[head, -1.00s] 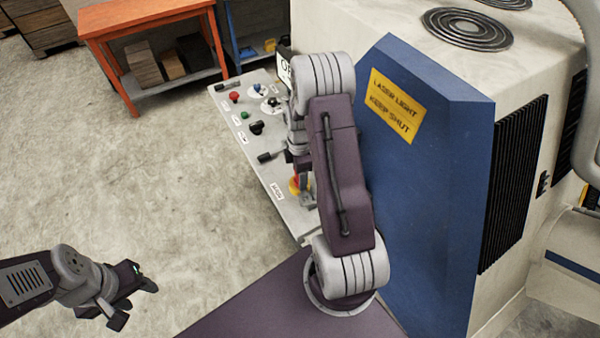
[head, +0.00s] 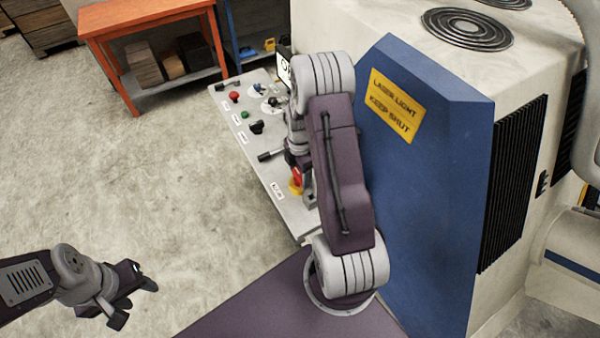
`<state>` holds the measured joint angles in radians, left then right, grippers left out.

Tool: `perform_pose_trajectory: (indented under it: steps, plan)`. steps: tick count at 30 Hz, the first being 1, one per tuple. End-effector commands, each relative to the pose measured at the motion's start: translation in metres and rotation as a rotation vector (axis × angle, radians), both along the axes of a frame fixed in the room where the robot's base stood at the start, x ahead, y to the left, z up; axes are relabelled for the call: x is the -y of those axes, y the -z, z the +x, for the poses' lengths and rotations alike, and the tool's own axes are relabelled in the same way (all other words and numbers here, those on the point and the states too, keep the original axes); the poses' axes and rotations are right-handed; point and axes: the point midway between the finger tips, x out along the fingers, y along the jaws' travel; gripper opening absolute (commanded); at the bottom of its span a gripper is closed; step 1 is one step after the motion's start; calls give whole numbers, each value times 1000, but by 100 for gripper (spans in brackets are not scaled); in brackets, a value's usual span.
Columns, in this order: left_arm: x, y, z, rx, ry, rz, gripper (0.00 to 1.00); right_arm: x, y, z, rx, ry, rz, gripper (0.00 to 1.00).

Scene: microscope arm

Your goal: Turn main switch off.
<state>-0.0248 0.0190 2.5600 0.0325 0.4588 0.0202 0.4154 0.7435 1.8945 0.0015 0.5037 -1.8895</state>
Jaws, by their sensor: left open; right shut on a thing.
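The main switch (head: 296,186), a red handle on a yellow base, sits near the lower end of the light grey control panel (head: 270,182). My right arm covers part of it. My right gripper (head: 302,184) is at the switch and is shut on its red handle; the fingers are partly hidden by my own arm. My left gripper (head: 134,302) is open and empty at the lower left, over the floor and well apart from the panel.
The panel also carries a red button (head: 233,96), a green button (head: 243,114), a black knob (head: 256,128) and a black lever (head: 269,155). A blue machine housing (head: 425,205) stands close on the right. An orange table (head: 140,20) stands behind. The floor at left is clear.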

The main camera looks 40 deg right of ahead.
Motion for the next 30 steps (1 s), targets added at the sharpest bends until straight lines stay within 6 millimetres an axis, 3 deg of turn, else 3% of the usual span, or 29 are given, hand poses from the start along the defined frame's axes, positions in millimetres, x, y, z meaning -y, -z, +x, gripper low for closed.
perform_pose_trajectory:
  steps: [2, 3, 5, 16, 24, 30]
  plan:
    - [0, 0, 0, 0, 0, 0, 47, 1, -2, 3, 9, -7, -5, 0]
    - [0, 0, 0, 0, 0, 0, 47, 1, -2, 3, 9, -7, -5, 66]
    - [0, -1, 0, 0, 0, 0, 47, 1, -2, 3, 9, -7, -5, 83]
    - [0, 1, 0, 0, 0, 0, 47, 1, -5, 1, 4, -3, -2, 85]
    - [0, 11, 0, 0, 0, 0, 47, 0, -61, 2, 9, -4, -5, 85]
    - [0, 14, 0, 0, 0, 0, 47, 0, -89, 2, 5, -5, -3, 85]
